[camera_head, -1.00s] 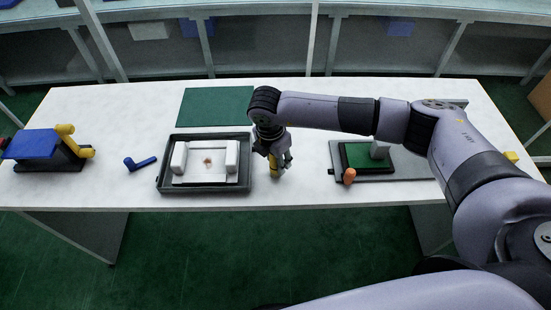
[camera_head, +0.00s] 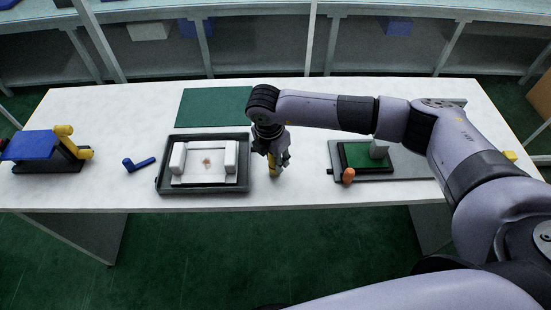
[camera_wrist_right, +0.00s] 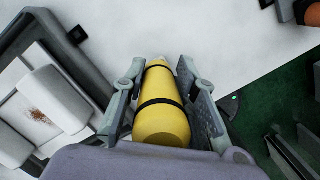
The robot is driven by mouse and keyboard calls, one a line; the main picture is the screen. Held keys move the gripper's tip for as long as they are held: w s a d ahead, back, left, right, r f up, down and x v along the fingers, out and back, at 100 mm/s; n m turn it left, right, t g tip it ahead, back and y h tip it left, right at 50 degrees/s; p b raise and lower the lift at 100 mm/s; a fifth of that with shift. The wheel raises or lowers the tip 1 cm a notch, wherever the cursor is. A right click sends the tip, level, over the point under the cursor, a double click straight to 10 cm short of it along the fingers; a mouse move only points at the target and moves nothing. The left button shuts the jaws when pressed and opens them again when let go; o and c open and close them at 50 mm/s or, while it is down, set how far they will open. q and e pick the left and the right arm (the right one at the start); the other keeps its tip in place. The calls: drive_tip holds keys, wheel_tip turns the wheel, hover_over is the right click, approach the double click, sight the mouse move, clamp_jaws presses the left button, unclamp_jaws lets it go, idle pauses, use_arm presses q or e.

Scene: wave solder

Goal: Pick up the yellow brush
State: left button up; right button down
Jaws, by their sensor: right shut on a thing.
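The yellow brush (camera_wrist_right: 160,115) has black bands and sits between the fingers of my right gripper in the right wrist view. My right gripper (camera_head: 272,164) is shut on it, with a finger on each side. In the head view the gripper points down just above the white table, right of the black tray, and only a small yellow part of the brush (camera_head: 274,172) shows below and between the fingers. I cannot tell whether the brush touches the table. My left gripper is not in view.
Left of the gripper, close by, is a black tray (camera_head: 161,182) holding a white fixture (camera_head: 205,164). Right of it are a grey plate with a green board (camera_head: 362,155) and an orange-handled thing (camera_head: 348,175). A blue tool (camera_head: 139,164) lies further left. A green mat (camera_head: 212,107) lies behind.

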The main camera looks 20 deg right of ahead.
wheel_tip(320, 180, up, 20)
drive_tip(key=b, duration=0.3)
drive_tip(key=shift+f+b, duration=0.2)
drive_tip(key=shift+b, duration=0.1)
